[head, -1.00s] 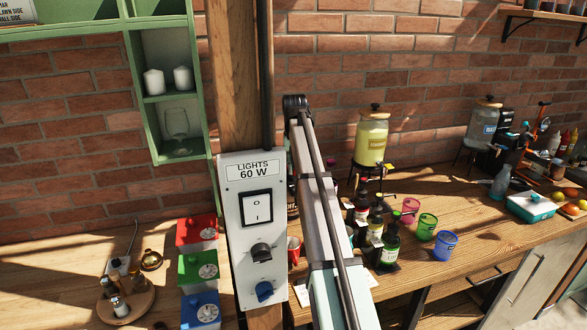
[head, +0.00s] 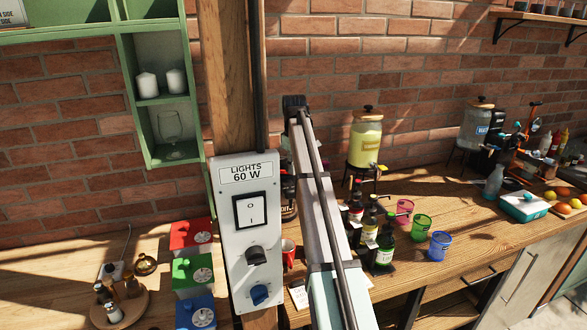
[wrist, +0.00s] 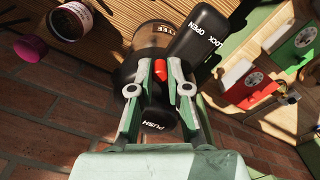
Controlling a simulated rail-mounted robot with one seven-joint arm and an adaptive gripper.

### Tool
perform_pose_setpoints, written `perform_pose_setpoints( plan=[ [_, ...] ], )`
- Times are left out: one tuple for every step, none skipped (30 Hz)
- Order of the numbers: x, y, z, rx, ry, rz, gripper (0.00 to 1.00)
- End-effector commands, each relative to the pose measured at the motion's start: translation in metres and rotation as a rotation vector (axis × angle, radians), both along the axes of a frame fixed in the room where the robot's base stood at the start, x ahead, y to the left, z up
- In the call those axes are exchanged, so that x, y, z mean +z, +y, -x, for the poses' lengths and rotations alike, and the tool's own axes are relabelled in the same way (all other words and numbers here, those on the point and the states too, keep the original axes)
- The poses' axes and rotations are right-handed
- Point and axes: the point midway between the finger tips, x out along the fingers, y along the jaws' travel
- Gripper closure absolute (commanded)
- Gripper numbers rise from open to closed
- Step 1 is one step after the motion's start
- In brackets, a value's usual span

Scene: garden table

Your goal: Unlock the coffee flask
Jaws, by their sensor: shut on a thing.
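The coffee flask shows in the wrist view with a dark body and label (wrist: 158,36), and a black top marked PUSH (wrist: 157,124). A black part beside it is marked LOCK and OPEN (wrist: 193,38). A small red piece (wrist: 160,70) sits on the top, between my fingertips. My gripper (wrist: 159,88) is shut on the top of the flask, one finger on each side. In the head view only a slice of the flask (head: 288,211) shows behind my arm, and my gripper is hidden there.
A light-switch panel (head: 250,230) on a wooden post stands just left of my arm. A red mug (head: 288,254) is near the flask. Dark bottles (head: 384,252) and coloured cups (head: 420,228) stand to the right.

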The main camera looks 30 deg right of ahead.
Motion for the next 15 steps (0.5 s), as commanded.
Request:
perform_pose_setpoints(
  plan=[
    [-0.0008,-0.0007,-0.0010,0.025,0.001,0.000,1.00],
    [-0.0008,-0.0009,-0.0014,0.040,0.002,0.000,1.00],
    [-0.0008,-0.0013,-0.0018,0.058,0.002,0.000,1.00],
    [-0.0008,-0.0015,-0.0022,0.071,0.002,0.000,1.00],
    [-0.0008,-0.0017,-0.0025,0.081,0.001,-0.001,1.00],
    [-0.0009,-0.0019,-0.0028,0.094,0.001,-0.001,1.00],
    [-0.0009,-0.0020,-0.0030,0.103,0.001,-0.001,1.00],
    [-0.0009,-0.0022,-0.0032,0.110,0.001,-0.001,1.00],
    [-0.0009,-0.0023,-0.0034,0.118,0.001,-0.001,1.00],
    [-0.0009,-0.0024,-0.0035,0.123,0.001,-0.001,1.00],
    [-0.0009,-0.0024,-0.0036,0.128,0.001,0.000,1.00],
    [-0.0009,-0.0025,-0.0037,0.132,0.001,0.000,1.00],
    [-0.0009,-0.0026,-0.0037,0.135,0.001,0.000,1.00],
    [-0.0009,-0.0026,-0.0037,0.136,0.001,0.000,1.00],
    [-0.0009,-0.0026,-0.0037,0.138,0.001,0.000,1.00]
  ],
)
